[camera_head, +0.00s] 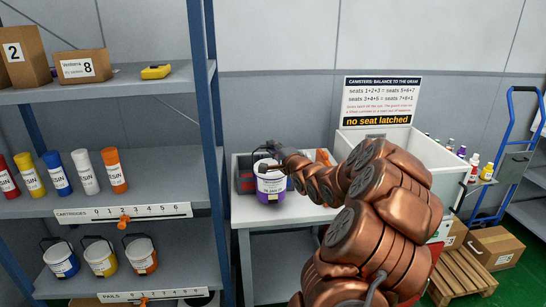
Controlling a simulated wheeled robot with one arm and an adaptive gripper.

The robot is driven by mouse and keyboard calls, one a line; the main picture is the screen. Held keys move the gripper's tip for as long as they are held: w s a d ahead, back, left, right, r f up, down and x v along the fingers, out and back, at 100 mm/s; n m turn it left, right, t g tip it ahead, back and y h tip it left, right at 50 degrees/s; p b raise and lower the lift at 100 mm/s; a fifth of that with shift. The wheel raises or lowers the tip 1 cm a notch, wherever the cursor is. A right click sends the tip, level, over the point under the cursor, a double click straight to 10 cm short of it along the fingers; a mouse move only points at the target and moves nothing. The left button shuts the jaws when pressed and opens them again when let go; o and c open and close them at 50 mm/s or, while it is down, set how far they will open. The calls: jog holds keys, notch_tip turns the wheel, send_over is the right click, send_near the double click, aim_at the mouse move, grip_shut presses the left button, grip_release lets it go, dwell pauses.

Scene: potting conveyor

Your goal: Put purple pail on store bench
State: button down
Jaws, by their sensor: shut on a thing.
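The purple pail (270,184) is a white tub with a purple band at its base and a label on its front. It is upright, over or on the white bench (252,215) to the right of the shelf rack. I cannot tell whether its base touches the bench top. My gripper (268,160) is at the top of the pail, shut on it. My copper arm comes in from the lower right and covers the right part of the bench.
A dark red-and-grey box (244,178) stands behind the pail. The blue-posted rack (208,120) on the left holds cartridges, boxes and several pails. A white cabinet with a sign (381,102), a blue trolley (507,150) and a pallet (462,275) are at right.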

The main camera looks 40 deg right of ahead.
jog(key=shift+f, duration=1.55)
jog(key=c, duration=1.2)
grip_release()
jog(key=shift+f, duration=0.1)
jog(key=b+v, duration=0.1)
jog(key=v, duration=1.1)
jog(key=shift+r+b, duration=0.2)
jog(key=shift+b, duration=0.15)
